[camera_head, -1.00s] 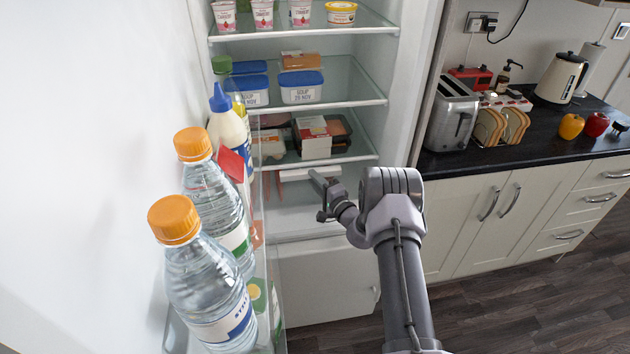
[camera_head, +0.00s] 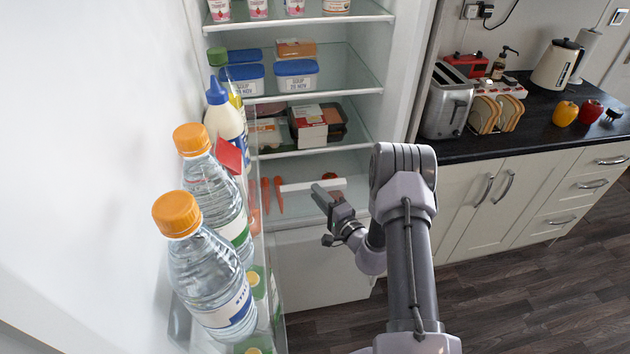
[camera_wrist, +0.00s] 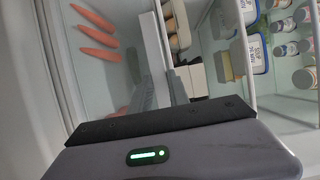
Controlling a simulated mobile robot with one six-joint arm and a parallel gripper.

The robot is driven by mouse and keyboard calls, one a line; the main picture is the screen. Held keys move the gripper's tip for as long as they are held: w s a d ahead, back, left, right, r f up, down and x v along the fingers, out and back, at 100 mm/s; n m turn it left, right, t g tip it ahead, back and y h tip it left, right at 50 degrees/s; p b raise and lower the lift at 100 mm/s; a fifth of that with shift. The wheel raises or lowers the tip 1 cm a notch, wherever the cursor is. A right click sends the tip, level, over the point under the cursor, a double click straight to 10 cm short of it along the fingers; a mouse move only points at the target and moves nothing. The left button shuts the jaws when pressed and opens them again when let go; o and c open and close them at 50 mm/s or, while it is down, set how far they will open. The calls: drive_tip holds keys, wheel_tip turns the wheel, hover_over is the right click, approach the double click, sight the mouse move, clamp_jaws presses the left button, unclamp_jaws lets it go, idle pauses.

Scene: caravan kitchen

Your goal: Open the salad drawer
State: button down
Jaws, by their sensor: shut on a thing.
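The salad drawer (camera_head: 295,187) is pulled out from under the lowest shelf of the fridge, with its white front strip crossing behind my fingertips. Orange carrots (camera_head: 278,195) show inside it. In the wrist view the carrots (camera_wrist: 98,35) lie on the drawer's pale floor, beside the light front strip (camera_wrist: 152,45). My gripper (camera_head: 323,194) is at the drawer's front, shut on the strip. The fingers (camera_wrist: 162,92) show in the wrist view, reaching along the strip. The exact contact is partly hidden.
Two water bottles (camera_head: 212,270) and other bottles stand in the open fridge door's rack at left, near the drawer's left side. Shelves above hold soup tubs (camera_head: 297,80) and food packs (camera_head: 308,125). The counter with toaster (camera_head: 446,101) is at right. Floor in front is clear.

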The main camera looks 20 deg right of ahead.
drive_tip(key=s+a, duration=0.1)
drive_tip(key=s, duration=0.5)
drive_tip(key=shift+a+f+b, duration=0.15)
drive_tip(key=shift+f+b, duration=0.05)
drive_tip(key=shift+b, duration=0.1)
drive_tip(key=c, duration=1.3)
unclamp_jaws()
drive_tip(key=shift+w, duration=0.15)
drive_tip(key=s+d, duration=0.1)
drive_tip(key=s, duration=0.4)
drive_tip(key=s+d+p, duration=0.1)
drive_tip(key=s, duration=0.5)
drive_tip(key=s+d+p, duration=0.1)
drive_tip(key=s, duration=0.5)
drive_tip(key=shift+s+d, duration=0.1)
drive_tip(key=shift+d, duration=0.15)
